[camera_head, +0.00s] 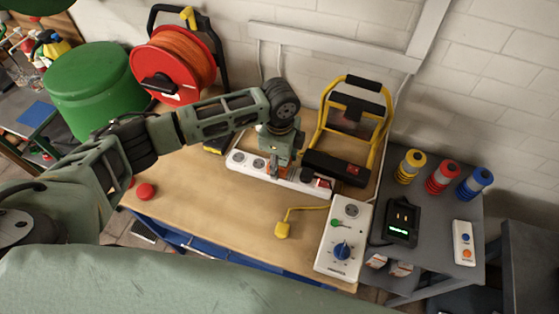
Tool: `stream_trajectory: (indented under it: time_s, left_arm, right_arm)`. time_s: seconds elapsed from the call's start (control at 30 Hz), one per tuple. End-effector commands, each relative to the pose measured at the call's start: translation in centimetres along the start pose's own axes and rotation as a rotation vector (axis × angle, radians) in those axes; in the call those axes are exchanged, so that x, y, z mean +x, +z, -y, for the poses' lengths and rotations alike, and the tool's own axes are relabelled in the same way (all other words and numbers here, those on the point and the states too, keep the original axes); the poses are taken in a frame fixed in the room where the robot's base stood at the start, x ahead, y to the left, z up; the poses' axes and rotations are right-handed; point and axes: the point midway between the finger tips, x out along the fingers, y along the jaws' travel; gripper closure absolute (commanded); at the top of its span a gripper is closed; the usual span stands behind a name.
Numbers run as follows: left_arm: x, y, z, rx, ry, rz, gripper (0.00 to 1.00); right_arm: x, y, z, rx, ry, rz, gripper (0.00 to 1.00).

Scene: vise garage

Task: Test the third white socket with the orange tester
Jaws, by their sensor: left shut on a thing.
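A white socket strip (310,187) lies across the back of the wooden workbench, with a red switch at its right end. Two round sockets show at its left end; the middle of the strip is partly hidden by my left gripper. My left gripper (276,165) points down over the middle of the strip and is shut on the orange tester (276,173). Only a small part of the tester shows, low at the strip. I cannot tell whether it touches or sits in a socket. My right gripper is not in view.
A yellow-framed work lamp (336,167) stands just behind the strip. A red cable reel (165,85) is at the back left. A white control box (343,238) with a blue knob and a yellow plug (282,230) lie in front. The bench's front middle is clear.

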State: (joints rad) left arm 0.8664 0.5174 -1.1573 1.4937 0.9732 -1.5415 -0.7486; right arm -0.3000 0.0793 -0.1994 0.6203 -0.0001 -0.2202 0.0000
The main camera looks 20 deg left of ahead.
Motion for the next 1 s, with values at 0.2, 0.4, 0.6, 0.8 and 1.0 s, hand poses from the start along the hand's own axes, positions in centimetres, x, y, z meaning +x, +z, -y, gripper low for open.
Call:
stream_trajectory:
  time_s: [0.2,0.4,0.6,0.8,1.0]
  left_arm:
    - [-0.16,-0.02,0.02,0.000,0.000,-0.001,0.97]
    - [-0.03,-0.03,0.03,0.000,0.000,-0.001,0.97]
    - [-0.01,-0.02,0.03,0.000,0.000,-0.001,0.97]
    - [-0.01,-0.02,0.03,0.000,0.000,0.000,0.97]
    - [-0.07,-0.03,0.02,0.000,0.000,0.000,0.97]
  right_arm:
    - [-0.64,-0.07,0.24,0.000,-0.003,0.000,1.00]
    - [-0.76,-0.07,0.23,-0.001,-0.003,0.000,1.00]
    - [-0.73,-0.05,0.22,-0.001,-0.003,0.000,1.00]
    - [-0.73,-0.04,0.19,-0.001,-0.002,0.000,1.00]
    - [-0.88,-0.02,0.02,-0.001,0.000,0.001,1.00]
